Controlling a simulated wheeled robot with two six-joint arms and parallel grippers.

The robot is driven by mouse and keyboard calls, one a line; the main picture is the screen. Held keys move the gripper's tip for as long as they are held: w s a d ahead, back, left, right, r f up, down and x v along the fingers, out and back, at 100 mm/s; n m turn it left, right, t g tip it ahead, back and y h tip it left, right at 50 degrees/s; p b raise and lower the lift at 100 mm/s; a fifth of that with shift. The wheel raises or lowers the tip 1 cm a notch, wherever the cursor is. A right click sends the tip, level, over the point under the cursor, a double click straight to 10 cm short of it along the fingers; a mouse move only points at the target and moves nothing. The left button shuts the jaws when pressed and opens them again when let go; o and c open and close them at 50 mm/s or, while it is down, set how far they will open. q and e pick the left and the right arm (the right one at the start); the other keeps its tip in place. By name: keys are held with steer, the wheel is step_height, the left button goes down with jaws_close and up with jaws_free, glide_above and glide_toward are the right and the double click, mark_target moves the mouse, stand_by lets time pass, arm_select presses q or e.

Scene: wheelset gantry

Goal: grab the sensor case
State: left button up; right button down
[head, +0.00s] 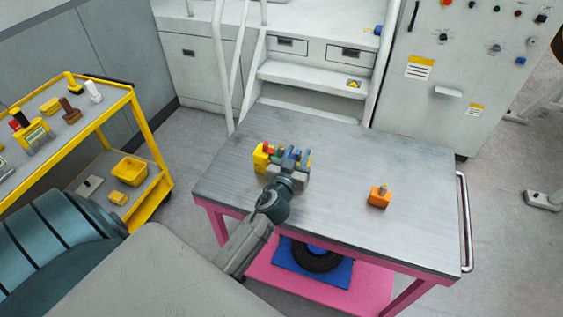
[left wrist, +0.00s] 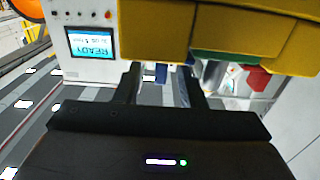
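A yellow case-like block (head: 261,157) with red and green parts stands on the metal table, left of centre. It looms large and close in the left wrist view (left wrist: 220,35), above the fingers. An orange box (head: 379,198) with a small knob on top stands apart, further right on the table. I cannot tell for sure which is the sensor case. My left gripper (head: 294,158) is just right of the yellow block. In the left wrist view its two fingers (left wrist: 160,85) are apart, with nothing clearly held. My right gripper is not in view.
The grey table top (head: 335,165) is clear around the orange box. A yellow cart (head: 130,120) with small tools stands at left. White steps (head: 310,75) and a control cabinet (head: 455,60) stand behind. A black ring (head: 317,260) lies on the lower shelf.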

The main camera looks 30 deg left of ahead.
arm_select(q)
steer(key=shift+x, duration=1.5)
steer(key=shift+s, duration=0.1)
steer(key=shift+c, duration=0.8)
jaws_close()
